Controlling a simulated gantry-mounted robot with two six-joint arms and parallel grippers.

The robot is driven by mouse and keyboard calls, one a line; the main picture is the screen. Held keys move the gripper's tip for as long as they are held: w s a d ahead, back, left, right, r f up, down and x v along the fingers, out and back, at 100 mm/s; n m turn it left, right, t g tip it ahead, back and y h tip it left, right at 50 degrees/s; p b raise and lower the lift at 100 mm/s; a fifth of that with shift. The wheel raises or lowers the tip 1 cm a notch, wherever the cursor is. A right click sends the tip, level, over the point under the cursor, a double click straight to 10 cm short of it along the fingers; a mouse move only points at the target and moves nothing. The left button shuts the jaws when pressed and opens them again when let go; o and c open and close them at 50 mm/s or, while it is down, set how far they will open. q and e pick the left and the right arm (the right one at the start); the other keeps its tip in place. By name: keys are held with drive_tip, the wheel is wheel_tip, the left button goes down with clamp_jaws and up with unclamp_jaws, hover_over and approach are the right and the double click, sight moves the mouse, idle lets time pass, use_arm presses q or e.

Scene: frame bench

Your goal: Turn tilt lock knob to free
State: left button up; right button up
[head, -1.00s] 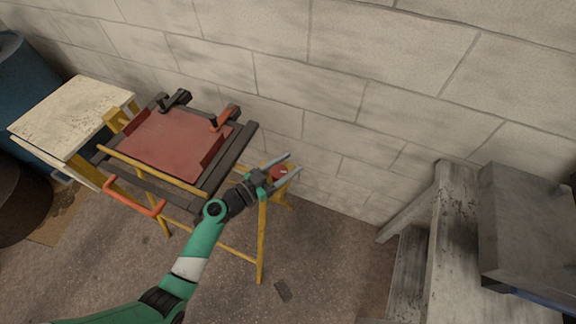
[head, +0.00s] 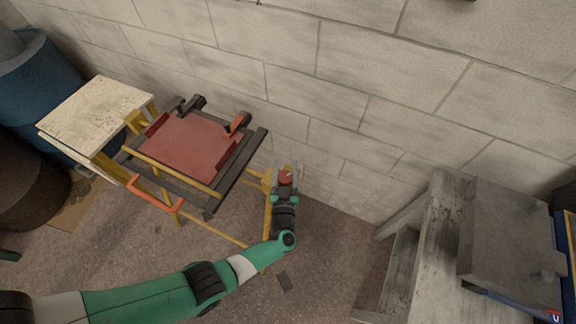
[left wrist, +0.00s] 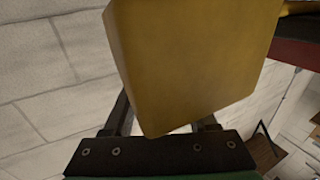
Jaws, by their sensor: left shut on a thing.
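The red knob (head: 286,179) sits at the right end of the yellow stand of the frame bench (head: 268,215). My left gripper (head: 288,170) is shut on the knob, with one grey finger on each side of it, pointing toward the wall. A small pale mark shows on the knob; its exact setting is too small to read. In the left wrist view a yellow block (left wrist: 195,60) hides most of the fingers, and the knob cannot be seen. The bench carries a red tilted panel (head: 190,145) in a dark frame. My right gripper is not in view.
A block wall (head: 340,100) stands close behind the knob. A pale side table (head: 95,110) and a blue barrel (head: 45,90) are at the left. Grey steps (head: 425,240) and a grey box (head: 510,235) are at the right. The floor between is mostly clear.

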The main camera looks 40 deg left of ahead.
use_arm(q)
drive_tip(key=shift+f+n+g+y+b, duration=0.2)
drive_tip(key=shift+n+g+y+b, duration=0.15)
drive_tip(key=shift+n+g+y, duration=0.2)
drive_tip(key=n+g+y+b, duration=0.1)
drive_tip(key=n+g+b, duration=0.1)
drive_tip(key=g+b, duration=0.1)
drive_tip(key=s+n+g+y+b, duration=0.1)
drive_tip(key=n+g+y+b, duration=0.1)
drive_tip(key=g+b, duration=0.1)
drive_tip(key=a+f+n+g+y+b, duration=0.1)
drive_tip(key=n+g+b, duration=0.1)
drive_tip(key=b, duration=0.3)
drive_tip(key=shift+s+g+y, duration=0.2)
drive_tip(key=shift+g+y, duration=0.05)
drive_tip(key=shift+g, duration=0.2)
drive_tip(key=n+g+b, duration=0.1)
drive_tip(key=g+b, duration=0.1)
drive_tip(key=b, duration=0.2)
drive_tip(key=s+r+n+g+b, duration=0.1)
drive_tip(key=n+g+b, duration=0.1)
drive_tip(key=b, duration=0.3)
drive_tip(key=n+g+b, duration=0.1)
drive_tip(key=g+b, duration=0.1)
drive_tip(key=b, duration=0.2)
drive_tip(key=shift+s+r+n+g, duration=0.15)
drive_tip(key=shift+n+g, duration=0.1)
drive_tip(key=shift+g, duration=0.05)
drive_tip(key=o, duration=1.4)
drive_tip(key=shift+c, duration=0.2)
